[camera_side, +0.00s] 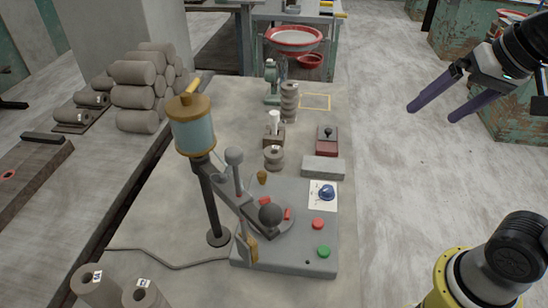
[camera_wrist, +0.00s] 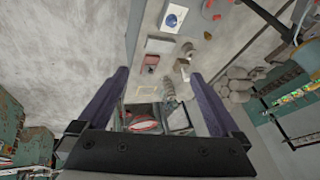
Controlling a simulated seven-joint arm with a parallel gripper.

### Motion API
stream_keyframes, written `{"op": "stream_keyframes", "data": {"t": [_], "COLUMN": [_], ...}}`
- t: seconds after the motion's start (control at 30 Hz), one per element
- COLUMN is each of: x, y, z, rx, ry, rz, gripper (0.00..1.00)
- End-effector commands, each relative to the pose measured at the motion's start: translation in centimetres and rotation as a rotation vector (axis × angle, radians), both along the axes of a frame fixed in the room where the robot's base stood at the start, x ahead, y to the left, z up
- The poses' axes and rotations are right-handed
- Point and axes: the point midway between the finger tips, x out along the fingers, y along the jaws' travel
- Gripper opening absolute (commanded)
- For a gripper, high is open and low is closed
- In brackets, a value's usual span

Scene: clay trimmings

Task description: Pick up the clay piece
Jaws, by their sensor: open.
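My gripper (camera_side: 431,114) is open and empty, high at the right in the side view, over the floor beyond the table's right edge. Its two dark purple fingers also frame the wrist view (camera_wrist: 159,74). Several clay-coloured things show, and I cannot tell which one is the clay piece. A small brown lump (camera_side: 262,177) lies at the back edge of the control panel. A short grey-brown spool shape (camera_side: 273,158) stands behind it. A stack of similar rounds (camera_side: 289,101) stands farther back and shows in the wrist view (camera_wrist: 169,89). My gripper is well apart from all of these.
The grey table (camera_side: 240,98) bears a control panel (camera_side: 300,255) with buttons, a lamp-like post (camera_side: 194,130), a grey block (camera_side: 323,168) and a red box with a knob (camera_side: 327,143). Clay-coloured cylinders (camera_side: 134,97) are piled at left.

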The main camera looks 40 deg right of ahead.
Motion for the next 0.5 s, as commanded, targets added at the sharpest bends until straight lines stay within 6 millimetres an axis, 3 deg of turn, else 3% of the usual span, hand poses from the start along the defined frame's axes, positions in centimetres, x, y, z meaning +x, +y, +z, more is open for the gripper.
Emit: {"op": "stream_keyframes", "data": {"t": [0.1, 0.23, 0.37, 0.5], "x": [3.8, 8.5, 13.5, 18.8], "y": [0.3, 0.7, 1.4, 2.2], "z": [2.3, 3.9, 4.4, 3.6], "rx": [0.069, 0.141, 0.196, 0.238], "ry": [0.028, 0.067, 0.113, 0.166], "rz": [-0.120, -0.256, -0.376, -0.490], "gripper": [1.00, 1.00, 1.00, 1.00]}}
